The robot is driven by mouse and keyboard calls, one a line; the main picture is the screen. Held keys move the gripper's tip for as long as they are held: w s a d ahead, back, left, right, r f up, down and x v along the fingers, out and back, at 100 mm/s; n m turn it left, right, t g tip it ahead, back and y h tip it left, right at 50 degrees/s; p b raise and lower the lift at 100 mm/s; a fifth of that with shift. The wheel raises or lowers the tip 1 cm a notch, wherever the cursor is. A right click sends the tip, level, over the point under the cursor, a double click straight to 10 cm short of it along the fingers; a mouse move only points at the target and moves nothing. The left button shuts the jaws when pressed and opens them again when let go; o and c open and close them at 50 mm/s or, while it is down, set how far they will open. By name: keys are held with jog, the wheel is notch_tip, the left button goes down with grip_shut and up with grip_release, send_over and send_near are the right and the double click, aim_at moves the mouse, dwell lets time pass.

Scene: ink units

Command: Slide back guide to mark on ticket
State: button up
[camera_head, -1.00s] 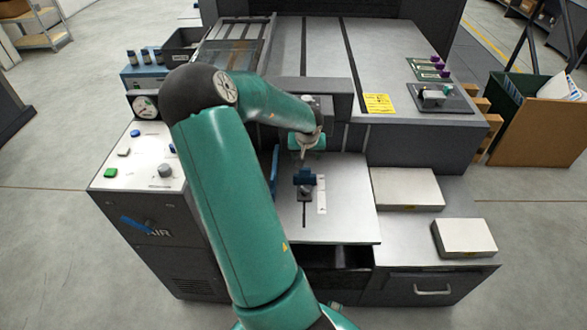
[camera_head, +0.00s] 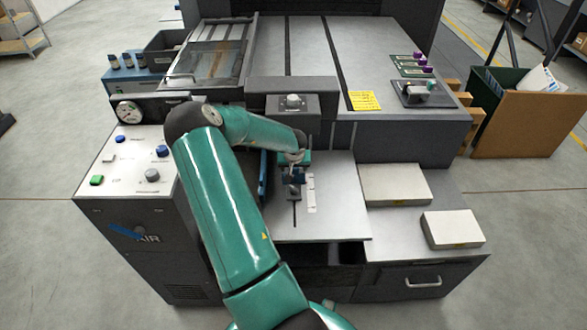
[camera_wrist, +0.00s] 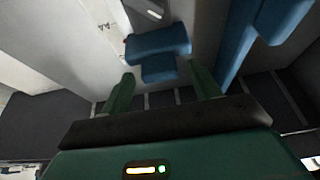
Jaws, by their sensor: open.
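The back guide (camera_head: 292,175) is a blue block on a dark foot over a slot in the pale feed table (camera_head: 337,225). A white scale strip (camera_head: 311,193) lies right of the slot. My gripper (camera_head: 294,163) is just above and behind the guide, partly hidden by my wrist. In the wrist view my gripper (camera_wrist: 162,84) is open, its green fingers apart. The blue guide (camera_wrist: 158,48) shows ahead, roughly between the fingertips, and contact cannot be made out. The yellow ticket (camera_head: 364,100) lies on the machine top at right; its writing is too small to read.
A long blue side guide (camera_head: 262,175) stands left of the slot, close to my gripper; it also shows in the wrist view (camera_wrist: 236,42). Two pale paper stacks (camera_head: 394,184) (camera_head: 453,229) lie at right. A control panel (camera_head: 125,160) stands at left.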

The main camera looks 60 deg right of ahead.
jog(key=shift+w+d+f, duration=0.1)
jog(key=shift+d+f, duration=0.05)
jog(key=shift+f, duration=0.35)
jog(key=shift+c, duration=0.2)
grip_shut()
jog(key=shift+w+d, duration=0.3)
jog(key=shift+d, duration=0.35)
jog(key=shift+w+d, duration=0.3)
jog(key=shift+d, duration=0.3)
jog(key=shift+w+d, duration=0.35)
jog(key=shift+d, duration=0.05)
jog(key=shift+r, duration=0.1)
jog(key=shift+o, duration=0.2)
grip_release()
jog(key=shift+d, duration=0.15)
jog(key=v, duration=1.3)
jog(key=shift+a+r, duration=0.25)
jog(key=shift+r, duration=0.05)
